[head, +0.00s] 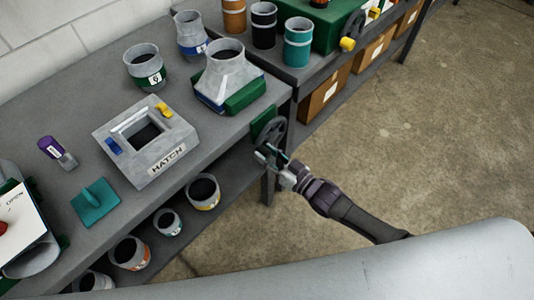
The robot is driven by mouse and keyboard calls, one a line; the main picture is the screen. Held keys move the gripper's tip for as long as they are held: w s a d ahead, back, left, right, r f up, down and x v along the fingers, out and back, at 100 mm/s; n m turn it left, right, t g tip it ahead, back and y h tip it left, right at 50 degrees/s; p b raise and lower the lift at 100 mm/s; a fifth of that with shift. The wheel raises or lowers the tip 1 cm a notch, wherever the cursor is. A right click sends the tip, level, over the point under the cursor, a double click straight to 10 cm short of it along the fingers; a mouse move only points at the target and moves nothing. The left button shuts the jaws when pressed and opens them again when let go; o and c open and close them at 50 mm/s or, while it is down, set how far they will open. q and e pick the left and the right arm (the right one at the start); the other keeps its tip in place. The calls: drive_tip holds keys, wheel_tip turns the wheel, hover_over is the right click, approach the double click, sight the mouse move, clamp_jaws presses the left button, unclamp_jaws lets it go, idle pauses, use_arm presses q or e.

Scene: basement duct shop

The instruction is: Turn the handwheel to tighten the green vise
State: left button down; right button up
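The green vise (245,96) is at the right end of the near bench, with a grey square-to-round duct fitting (225,65) standing at it. A green plate (262,121) at the bench's edge carries the dark handwheel (279,131), which faces off the bench. My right gripper (266,153) is at the lower part of the handwheel's rim, reaching in from the lower right. Its fingers overlap the rim in the picture; I cannot tell whether they are closed on it. My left gripper is out of view.
A grey hatch frame (168,165), a teal trowel-like tool (94,203) and a purple-capped item (53,149) lie on the bench. Round duct collars stand on the shelf below. A second bench with paint-coloured cans (297,45) is behind. The concrete floor (440,130) at right is clear.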

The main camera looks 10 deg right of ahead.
drive_tip(key=o, duration=0.4)
drive_tip(key=v, duration=1.2)
drive_tip(key=shift+d+f, duration=0.1)
drive_tip(key=s+d+f+m+g+h, duration=0.1)
drive_tip(key=s+d+f+g+h, duration=0.15)
drive_tip(key=f, duration=0.65)
drive_tip(key=s+d+f+m+g+h, duration=0.1)
drive_tip(key=s+d+f+h, duration=0.25)
drive_tip(key=f, duration=0.45)
drive_tip(key=s+d+f+g+h, duration=0.1)
drive_tip(key=s+d+f+h, duration=0.15)
drive_tip(key=f, duration=0.65)
drive_tip(key=s+f+g, duration=0.3)
drive_tip(key=s+f, duration=0.1)
drive_tip(key=s, duration=0.4)
drive_tip(key=s+f+g+h, duration=0.1)
drive_tip(key=s+f+g, duration=0.1)
drive_tip(key=s+f, duration=0.3)
drive_tip(key=s+f+m+g+h, duration=0.1)
drive_tip(key=s+f+g, duration=0.2)
drive_tip(key=s, duration=0.9)
drive_tip(key=shift+s+a+f+g, duration=0.2)
drive_tip(key=shift+s+f+g, duration=0.15)
drive_tip(key=shift+f, duration=0.4)
